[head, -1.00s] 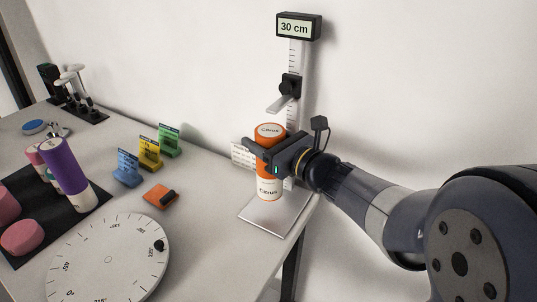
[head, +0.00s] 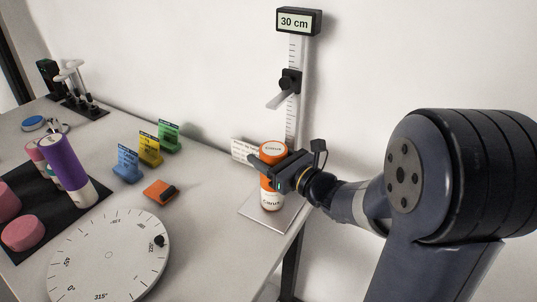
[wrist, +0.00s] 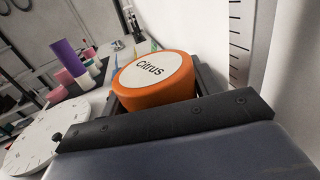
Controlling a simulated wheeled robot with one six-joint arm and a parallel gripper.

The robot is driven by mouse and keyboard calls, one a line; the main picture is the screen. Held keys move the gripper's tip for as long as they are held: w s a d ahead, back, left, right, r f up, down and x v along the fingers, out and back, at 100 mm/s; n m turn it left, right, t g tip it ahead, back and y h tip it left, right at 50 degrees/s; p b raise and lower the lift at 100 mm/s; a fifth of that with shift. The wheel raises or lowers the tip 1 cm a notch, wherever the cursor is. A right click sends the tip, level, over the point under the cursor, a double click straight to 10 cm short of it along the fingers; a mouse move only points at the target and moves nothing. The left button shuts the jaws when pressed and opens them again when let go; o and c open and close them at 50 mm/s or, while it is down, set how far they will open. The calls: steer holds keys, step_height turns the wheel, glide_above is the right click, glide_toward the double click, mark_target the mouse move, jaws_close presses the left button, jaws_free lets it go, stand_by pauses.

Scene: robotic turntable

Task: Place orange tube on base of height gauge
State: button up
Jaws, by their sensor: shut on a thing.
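The orange tube (head: 272,149), with an orange cap and a white lower band reading "Citrus", is upright between the jaws of my gripper (head: 272,172). Its bottom appears at or just above the silver base plate (head: 252,216) of the height gauge (head: 294,110); I cannot tell if it touches. The gauge has a scaled column, a slider above the tube and a "30 cm" display. In the wrist view the tube's cap (wrist: 155,72) shows close up between the dark jaws, with the column behind at right.
A white round dial turntable (head: 108,255) lies at front left. Blue, yellow and green tagged blocks and an orange block (head: 160,190) lie at mid table. A purple tube (head: 64,160) and pink pieces stand on a black mat at left. The wall is close behind the gauge.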

steer(key=shift+f, duration=0.2)
steer(key=o, duration=1.5)
steer(key=shift+r, duration=0.15)
steer(key=shift+r, duration=0.2)
steer(key=v, duration=1.2)
steer(key=shift+f+b, duration=0.15)
steer(key=shift+b, duration=0.25)
